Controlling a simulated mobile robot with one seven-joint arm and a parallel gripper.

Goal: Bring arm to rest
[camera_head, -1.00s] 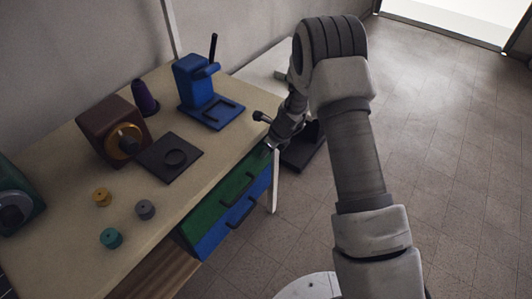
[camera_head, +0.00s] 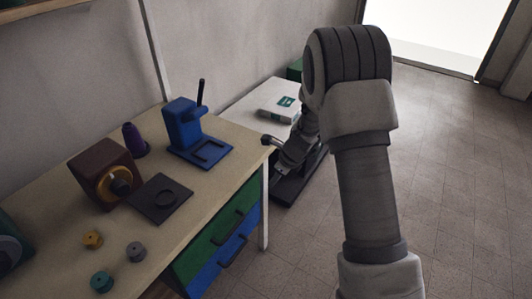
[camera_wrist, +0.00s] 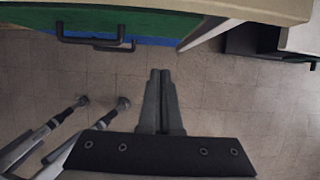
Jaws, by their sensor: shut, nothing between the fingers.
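My arm rises from the lower right of the head view and bends down over the gap beside the workbench (camera_head: 140,225). My gripper shows in the wrist view (camera_wrist: 160,75); its two fingers are together with nothing between them. It points at the bench front, below and in front of the green drawer (camera_wrist: 170,22) and its dark handle (camera_wrist: 92,40), apart from both. In the head view the fingers are hard to make out near the bench's right corner.
On the bench stand a blue press (camera_head: 188,130), a brown machine (camera_head: 103,177), a purple spool (camera_head: 134,140), a dark plate (camera_head: 160,198) and small yellow, grey and teal pieces. A white side table (camera_head: 262,104) stands beyond. The tiled floor (camera_head: 460,190) at right is clear.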

